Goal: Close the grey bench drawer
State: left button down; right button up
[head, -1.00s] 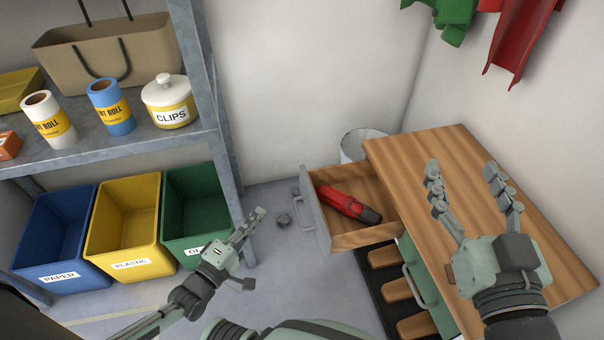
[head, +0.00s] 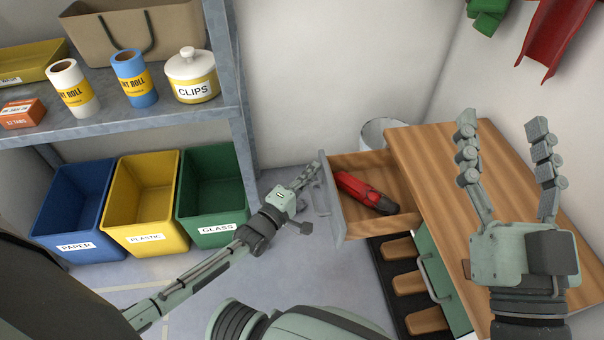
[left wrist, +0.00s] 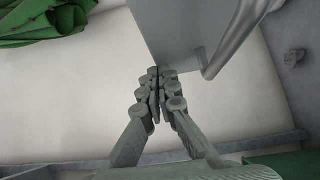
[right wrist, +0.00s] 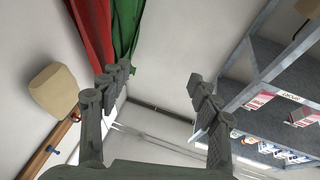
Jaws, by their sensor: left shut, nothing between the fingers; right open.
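The grey bench drawer (head: 334,212) stands pulled out to the left from the wooden-topped bench (head: 432,150). A red and black tool (head: 362,190) lies inside it. My left gripper (head: 314,170) is shut and empty, at the outer side of the drawer front near its far end and handle. In the left wrist view, its fingertips (left wrist: 158,75) are at the lower edge of the grey drawer front (left wrist: 180,25), beside the handle (left wrist: 240,35); I cannot tell whether they touch. My right gripper (head: 505,135) is open and empty above the bench top.
A green drawer (head: 440,265) is below, beside a dark tray (head: 385,285) with wooden pieces. A white bin (head: 375,133) stands behind the bench. Blue, yellow and green bins (head: 212,190) stand left under a grey shelf (head: 125,128). Bare floor lies left of the drawer.

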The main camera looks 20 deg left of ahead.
dwell(0.3)
pick_arm(q)
jog(key=shift+w+d, duration=0.25)
jog(key=shift+d, duration=0.2)
jog(key=w+d+b, duration=0.1)
jog(key=w+d, duration=0.1)
jog(key=d, duration=0.2)
jog(key=w+d+b, duration=0.1)
jog(key=w+d, duration=0.2)
jog(key=w+d+b, duration=0.1)
jog(key=w+d, duration=0.2)
jog(key=d, duration=0.1)
jog(key=shift+d, duration=0.3)
jog(key=shift+w+d, duration=0.4)
jog(key=shift+d, duration=0.3)
pick_arm(e)
jog(key=s+d+r+t+y, duration=0.1)
jog(key=s+d+r+t, duration=0.1)
jog(key=r+t, duration=0.3)
jog(key=shift+s+d+r+t, duration=0.4)
jog(key=shift+s+r, duration=0.05)
jog(key=shift+s, duration=0.4)
